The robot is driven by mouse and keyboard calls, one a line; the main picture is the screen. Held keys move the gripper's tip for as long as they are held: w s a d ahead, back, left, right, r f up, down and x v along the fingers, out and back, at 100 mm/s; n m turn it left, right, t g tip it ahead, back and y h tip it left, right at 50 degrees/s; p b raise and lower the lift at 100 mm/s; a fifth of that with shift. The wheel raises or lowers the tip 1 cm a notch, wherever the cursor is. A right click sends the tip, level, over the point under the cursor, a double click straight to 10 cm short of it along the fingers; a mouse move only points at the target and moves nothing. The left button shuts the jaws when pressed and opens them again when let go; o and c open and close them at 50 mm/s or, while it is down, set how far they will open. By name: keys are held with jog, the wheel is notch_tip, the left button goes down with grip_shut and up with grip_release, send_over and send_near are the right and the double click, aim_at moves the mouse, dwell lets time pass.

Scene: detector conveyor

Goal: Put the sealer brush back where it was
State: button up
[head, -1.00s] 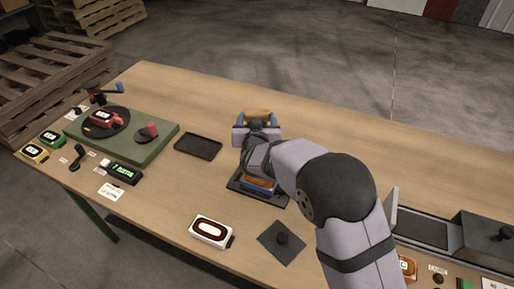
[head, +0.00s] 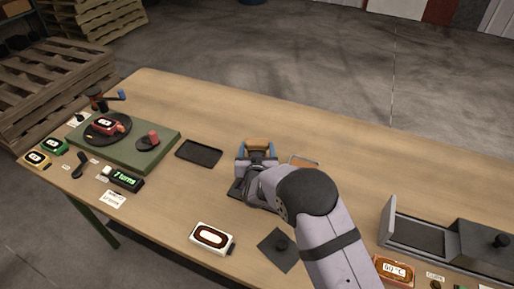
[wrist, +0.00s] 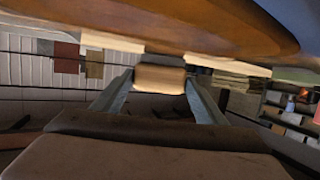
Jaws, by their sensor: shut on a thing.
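My gripper (head: 257,156) is shut on a tan wooden piece (head: 258,144), which looks like part of the sealer brush. The piece also shows between the two fingers in the wrist view (wrist: 160,78). The brush's bristles cannot be made out. My gripper is above the middle of the table, just behind a dark tray (head: 235,188) that my arm mostly covers. Whether the piece touches anything below cannot be told. A large orange-brown surface (wrist: 150,20) fills the top of the wrist view; I cannot tell what it is.
An empty black tray (head: 199,152) lies left of my gripper. An orange item (head: 303,161) shows partly behind my arm. A green board (head: 120,150) stands left, a grey conveyor unit (head: 425,235) right.

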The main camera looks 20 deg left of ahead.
jog(key=shift+f, duration=0.25)
jog(key=o, duration=1.1)
jog(key=shift+f, duration=0.1)
jog(key=shift+o, duration=0.2)
jog(key=shift+r, duration=0.25)
jog(key=shift+b+v, duration=1.35)
jog(key=shift+v, duration=4.65)
